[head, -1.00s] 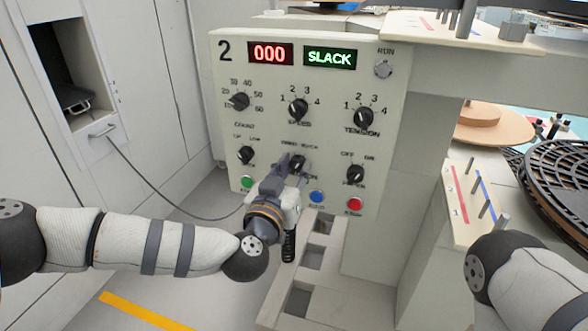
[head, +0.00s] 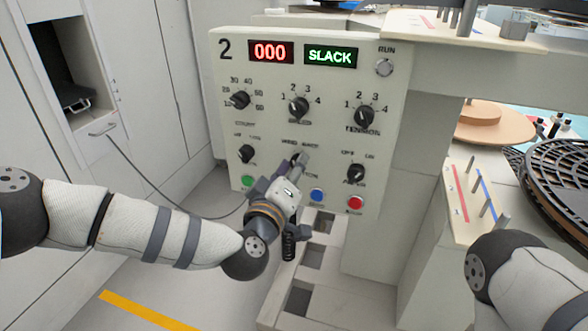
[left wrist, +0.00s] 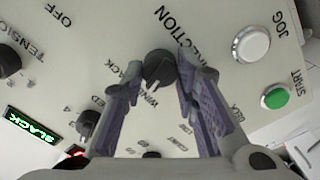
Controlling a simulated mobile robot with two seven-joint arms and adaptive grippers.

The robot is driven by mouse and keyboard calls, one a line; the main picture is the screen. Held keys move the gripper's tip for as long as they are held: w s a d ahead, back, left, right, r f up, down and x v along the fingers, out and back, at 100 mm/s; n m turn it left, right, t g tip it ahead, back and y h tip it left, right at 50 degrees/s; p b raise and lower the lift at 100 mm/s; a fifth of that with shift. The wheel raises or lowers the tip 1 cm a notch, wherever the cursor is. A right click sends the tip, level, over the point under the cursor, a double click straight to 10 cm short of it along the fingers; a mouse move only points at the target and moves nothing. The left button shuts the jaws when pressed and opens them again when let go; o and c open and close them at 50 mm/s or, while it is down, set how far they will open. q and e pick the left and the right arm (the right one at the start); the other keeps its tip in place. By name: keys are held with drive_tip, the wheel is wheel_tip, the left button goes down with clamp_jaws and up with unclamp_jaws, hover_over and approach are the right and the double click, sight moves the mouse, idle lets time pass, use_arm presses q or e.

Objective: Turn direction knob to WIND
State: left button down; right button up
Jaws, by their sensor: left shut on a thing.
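The direction knob (left wrist: 158,65) is black and sits on the front of the cream control panel (head: 225,110), near the printed words WIND and BACK. My left gripper (head: 298,158) is at this knob in the head view. In the left wrist view its two purple-padded fingers (left wrist: 160,72) stand one on each side of the knob, shut on it. The fingers partly hide the knob in the head view. My right gripper is outside the views; only part of the right arm shows.
The speed knob (head: 299,107), tension knob (head: 364,116) and count knob (head: 239,101) sit above. Another knob (head: 355,173) is to the right. Green (head: 247,181), blue (head: 316,195) and red (head: 355,203) buttons line the bottom. The displays read 000 (head: 270,52) and SLACK (head: 330,57).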

use_arm(q)
drive_tip(key=shift+f+n, duration=0.1)
drive_tip(key=shift+n, duration=1.2)
drive_tip(key=c, duration=1.2)
unclamp_jaws()
drive_tip(key=shift+c, duration=0.2)
drive_tip(key=v, duration=1.2)
